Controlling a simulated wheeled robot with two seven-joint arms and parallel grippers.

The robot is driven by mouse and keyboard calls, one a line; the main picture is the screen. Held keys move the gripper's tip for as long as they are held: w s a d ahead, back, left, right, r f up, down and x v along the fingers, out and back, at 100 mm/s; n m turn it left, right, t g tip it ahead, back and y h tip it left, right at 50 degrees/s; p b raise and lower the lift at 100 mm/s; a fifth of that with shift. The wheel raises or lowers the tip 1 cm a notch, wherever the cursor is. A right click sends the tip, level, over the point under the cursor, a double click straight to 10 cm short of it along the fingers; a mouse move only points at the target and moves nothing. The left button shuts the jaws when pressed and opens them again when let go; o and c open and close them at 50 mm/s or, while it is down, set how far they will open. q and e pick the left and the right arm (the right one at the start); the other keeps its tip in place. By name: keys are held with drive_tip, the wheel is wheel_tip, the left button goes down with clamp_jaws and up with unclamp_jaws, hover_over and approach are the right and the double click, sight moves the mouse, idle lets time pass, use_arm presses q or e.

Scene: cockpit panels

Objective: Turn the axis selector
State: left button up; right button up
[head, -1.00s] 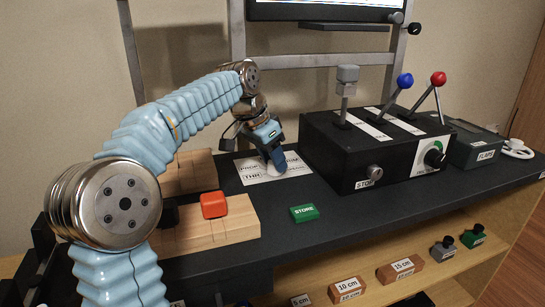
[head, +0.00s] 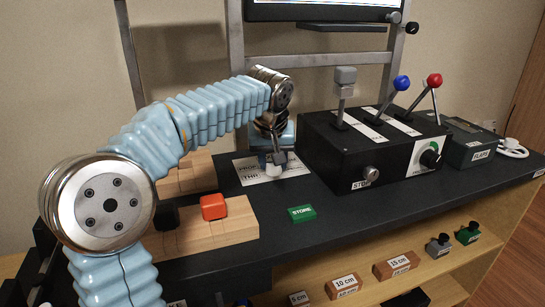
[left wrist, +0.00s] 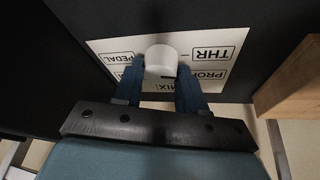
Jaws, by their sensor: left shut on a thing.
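The axis selector is a white round knob (left wrist: 161,62) on a white label plate (left wrist: 108,48) printed with THR, PEDAL, PROP and MIX. In the head view the plate (head: 298,172) lies on the dark desk, left of the black lever box, and the knob (head: 272,171) shows partly below my gripper. My left gripper (head: 276,160) points down at the knob. In the left wrist view its two blue fingers (left wrist: 161,76) are shut on the knob, one on each side. Which label the knob points to cannot be told. My right gripper is not in view.
The black lever box (head: 350,165) stands close to the right of the gripper. A wooden block with a red button (head: 213,206) lies to the left. A green STORE block (head: 302,213) lies in front on the desk. Wooden blocks (head: 345,286) sit on the lower shelf.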

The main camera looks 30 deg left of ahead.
use_arm(q)
drive_tip(key=shift+n+y, duration=0.3)
drive_tip(key=shift+n, duration=0.6)
drive_tip(key=shift+d, duration=0.1)
drive_tip(key=o, duration=1.1)
drive_tip(key=shift+c, duration=0.2)
drive_tip(key=p+v, duration=0.2)
drive_tip(key=v, duration=1.1)
drive_tip(key=shift+r, duration=0.4)
